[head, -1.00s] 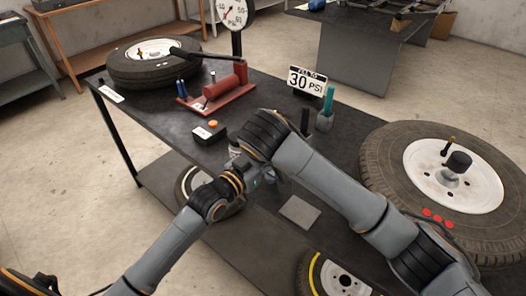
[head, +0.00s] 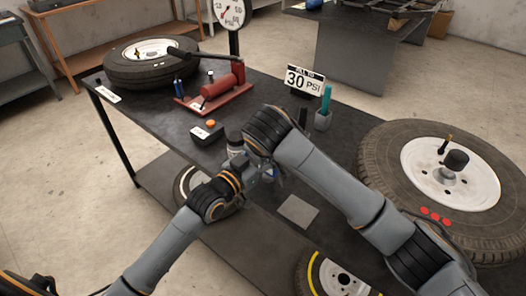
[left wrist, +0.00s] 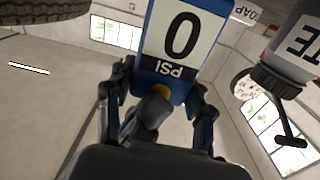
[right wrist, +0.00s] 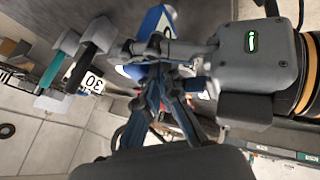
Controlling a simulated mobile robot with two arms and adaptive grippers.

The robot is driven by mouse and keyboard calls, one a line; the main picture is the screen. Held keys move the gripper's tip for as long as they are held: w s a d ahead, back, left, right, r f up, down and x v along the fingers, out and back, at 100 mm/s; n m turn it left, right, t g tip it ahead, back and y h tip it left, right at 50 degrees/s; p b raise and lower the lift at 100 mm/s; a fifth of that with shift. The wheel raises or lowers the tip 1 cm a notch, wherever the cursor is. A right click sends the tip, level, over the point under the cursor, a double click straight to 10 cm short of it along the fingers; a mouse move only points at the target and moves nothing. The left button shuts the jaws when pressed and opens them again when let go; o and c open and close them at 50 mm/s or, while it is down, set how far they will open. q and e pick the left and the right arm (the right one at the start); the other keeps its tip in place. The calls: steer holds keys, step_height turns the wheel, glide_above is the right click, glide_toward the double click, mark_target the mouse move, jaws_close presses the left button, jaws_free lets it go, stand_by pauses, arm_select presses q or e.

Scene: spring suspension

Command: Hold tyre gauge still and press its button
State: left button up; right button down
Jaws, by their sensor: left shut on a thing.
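The tyre gauge (left wrist: 160,55) is blue with a white display reading 0 PSI, upside down in the left wrist view. My left gripper (left wrist: 158,100) is shut on its body, one finger on each side. A yellow button (left wrist: 161,89) shows low on the gauge, partly covered by a dark grey part that looks like my right gripper's tip. In the right wrist view, my right gripper (right wrist: 163,80) has its fingers drawn together close to the gauge (right wrist: 155,22), with nothing visible between them. I cannot tell whether it touches the button. The head view mostly hides both grippers behind my arms.
The dark workbench (head: 160,107) carries a tyre (head: 152,62), a red tool (head: 212,92), a small black box with an orange button (head: 207,132), and a "30 PSI" sign (head: 304,80). A large wheel (head: 400,165) is at right. A grey plate (head: 298,211) lies below my arms.

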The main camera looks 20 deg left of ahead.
steer(key=v, duration=0.8)
stand_by(0.6)
arm_select(q)
steer(key=o, duration=1.5)
steer(key=shift+s, duration=0.1)
